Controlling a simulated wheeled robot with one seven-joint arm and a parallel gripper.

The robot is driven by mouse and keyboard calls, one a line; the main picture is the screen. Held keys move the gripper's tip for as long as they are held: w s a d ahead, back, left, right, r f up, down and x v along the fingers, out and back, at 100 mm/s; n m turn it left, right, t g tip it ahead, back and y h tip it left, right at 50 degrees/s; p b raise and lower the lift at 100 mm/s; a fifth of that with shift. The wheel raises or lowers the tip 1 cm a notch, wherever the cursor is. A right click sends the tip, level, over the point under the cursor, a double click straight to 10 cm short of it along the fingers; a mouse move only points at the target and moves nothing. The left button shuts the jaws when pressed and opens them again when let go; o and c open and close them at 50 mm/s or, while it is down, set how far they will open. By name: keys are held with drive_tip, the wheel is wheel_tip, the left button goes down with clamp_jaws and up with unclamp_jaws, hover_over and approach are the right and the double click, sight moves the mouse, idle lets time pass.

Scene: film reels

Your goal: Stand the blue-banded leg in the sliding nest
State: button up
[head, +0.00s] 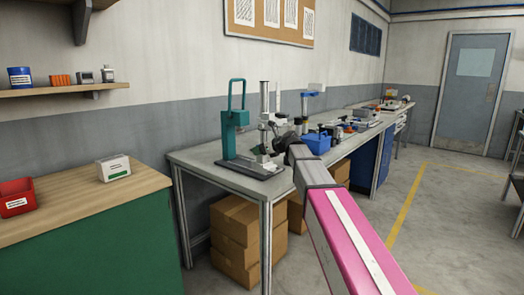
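My pink arm reaches from the bottom right to the grey workbench (205,157). My gripper (274,142) is small and dark at its end, in front of a stand with an upright metal column (264,100). I cannot make out its fingers or whether it holds anything. A teal press-like frame (235,118) stands to its left on a dark base plate (243,168). A small pale block (263,159) sits on that plate just below my gripper; I cannot tell whether it is the sliding nest. I cannot pick out the blue-banded leg.
A blue bin (317,143) and several small tools stand further right along the bench. Cardboard boxes (238,226) are stacked underneath. A wood-topped green cabinet (85,202) at left holds a red bin (17,198) and a white box (114,168).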

drive_tip(key=v, duration=1.2)
drive_tip(key=shift+r, duration=0.2)
